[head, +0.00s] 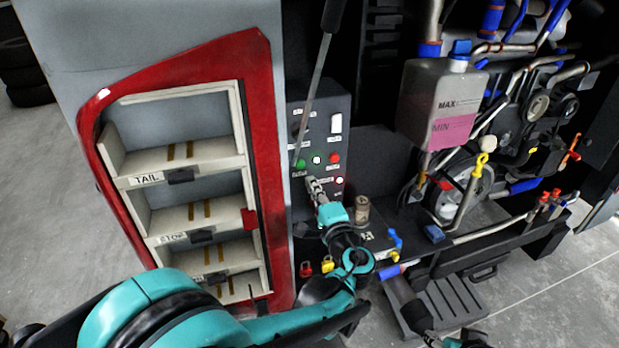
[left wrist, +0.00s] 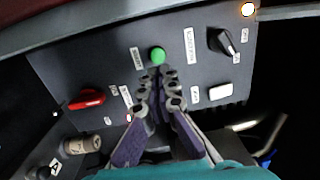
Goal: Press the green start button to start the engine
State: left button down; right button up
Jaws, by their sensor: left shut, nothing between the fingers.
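The green start button (head: 300,163) is on the dark control panel (head: 321,108) in the middle of the head view. It also shows in the left wrist view (left wrist: 157,54), round and uncovered, just beyond my fingertips. My left gripper (head: 312,182) is shut and empty, its tips just below and right of the button in the head view. In the left wrist view the closed tips (left wrist: 160,72) point at the button's edge. I cannot tell whether they touch it. A dark shape at the bottom edge of the head view looks like my right gripper (head: 468,340); its fingers are unclear.
A red-framed shelf unit (head: 262,150) stands left. A coolant tank (head: 440,95) and engine parts are at right.

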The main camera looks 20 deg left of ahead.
pick_arm(q)
jog(key=p+v, duration=0.1)
jog(key=v, duration=0.5)
jog(key=shift+s+d, duration=0.25)
jog(key=shift+s, duration=0.1)
jog(key=shift+f, duration=0.1)
jog(key=shift+f, duration=0.1)
